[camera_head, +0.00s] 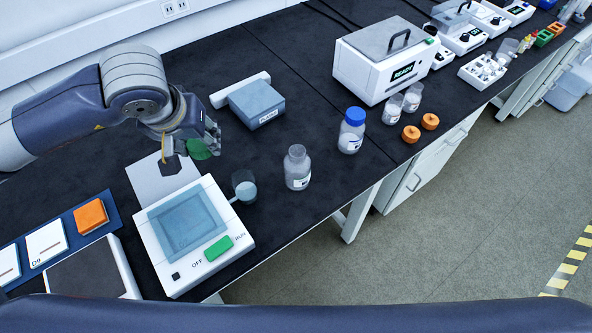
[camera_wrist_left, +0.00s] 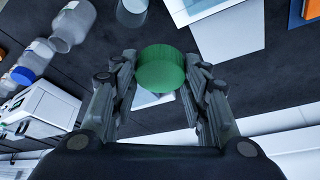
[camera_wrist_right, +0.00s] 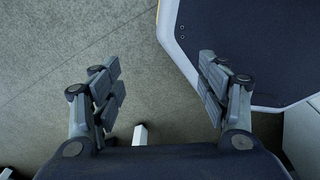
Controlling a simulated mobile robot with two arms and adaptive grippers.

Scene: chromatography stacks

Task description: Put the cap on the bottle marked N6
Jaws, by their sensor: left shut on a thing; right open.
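My left gripper (camera_head: 212,143) is shut on a green cap (camera_head: 198,150) and holds it above the bench. The green cap (camera_wrist_left: 161,69) sits between both fingers in the left wrist view. An uncapped clear bottle (camera_head: 297,170) with a white label stands on the bench to the right of the gripper. A clear bottle with a blue cap (camera_head: 350,130) stands further right. The label writing is too small to read, so I cannot tell which bottle is N6. My right gripper (camera_wrist_right: 161,85) is open and empty above the floor in the right wrist view.
A white device with a screen and green button (camera_head: 191,238) stands at the front, with a small beaker (camera_head: 245,187) beside it. A white box with a handle (camera_head: 384,60) stands behind.

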